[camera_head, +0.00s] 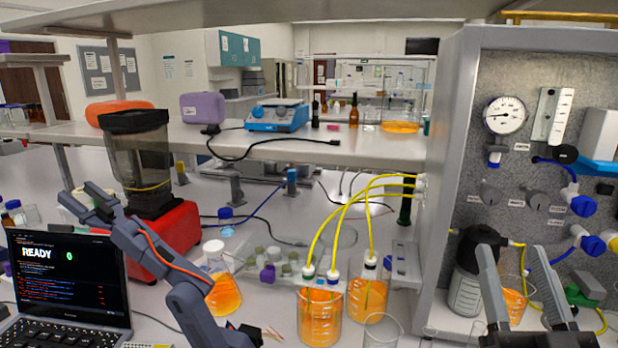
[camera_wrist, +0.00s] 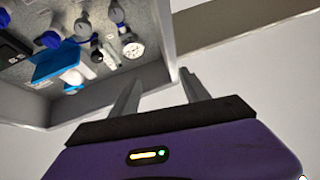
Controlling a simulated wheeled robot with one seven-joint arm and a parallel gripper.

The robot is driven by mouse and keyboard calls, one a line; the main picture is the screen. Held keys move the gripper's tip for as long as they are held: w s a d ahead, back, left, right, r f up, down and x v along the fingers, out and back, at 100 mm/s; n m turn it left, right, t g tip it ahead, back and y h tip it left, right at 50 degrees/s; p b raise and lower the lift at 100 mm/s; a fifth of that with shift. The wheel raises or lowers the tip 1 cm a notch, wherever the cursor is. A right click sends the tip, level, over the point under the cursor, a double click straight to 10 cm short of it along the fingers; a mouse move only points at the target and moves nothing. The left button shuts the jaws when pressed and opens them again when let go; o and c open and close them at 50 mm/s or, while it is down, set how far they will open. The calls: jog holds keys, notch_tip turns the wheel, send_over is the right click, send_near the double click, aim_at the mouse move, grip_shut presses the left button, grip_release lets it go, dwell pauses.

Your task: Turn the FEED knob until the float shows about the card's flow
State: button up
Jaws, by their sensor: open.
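The grey rig panel (camera_head: 475,150) carries a round dial gauge (camera_head: 505,115) and a white upright flow meter (camera_head: 553,115); its float is too small to make out. Below them sit a left grey knob (camera_head: 490,194) and a right grey knob (camera_head: 537,200) with small labels I cannot read, so I cannot tell which is FEED. My gripper (camera_head: 510,248) is open and empty, fingers upright, low in front of the panel. In the wrist view, my open gripper (camera_wrist: 160,73) shows with the gauge (camera_wrist: 133,50) and flow meter (camera_wrist: 111,57) beyond, tilted. I cannot identify the card.
Blue-handled valves (camera_head: 583,205) project at the panel's right. A dark-capped bottle (camera_head: 468,285) stands behind my gripper. Beakers of orange liquid (camera_head: 320,318) with yellow tubes stand left of the rig. A small grey arm (camera_head: 190,300) and a laptop (camera_head: 68,280) are further left.

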jog(key=s+a+f+g+y, duration=0.1)
jog(key=s+a+f+g, duration=0.2)
jog(key=s+f, duration=1)
jog(key=s+a+f+n+g+y, duration=0.1)
jog(key=s+a+f+g, duration=0.2)
jog(key=s+f, duration=1.1)
jog(key=s+g, duration=0.3)
jog(key=s, duration=0.2)
jog(key=shift+s+a+f+g+y, duration=0.2)
jog(key=shift+s+f+g+y, duration=0.1)
dwell(1.4)
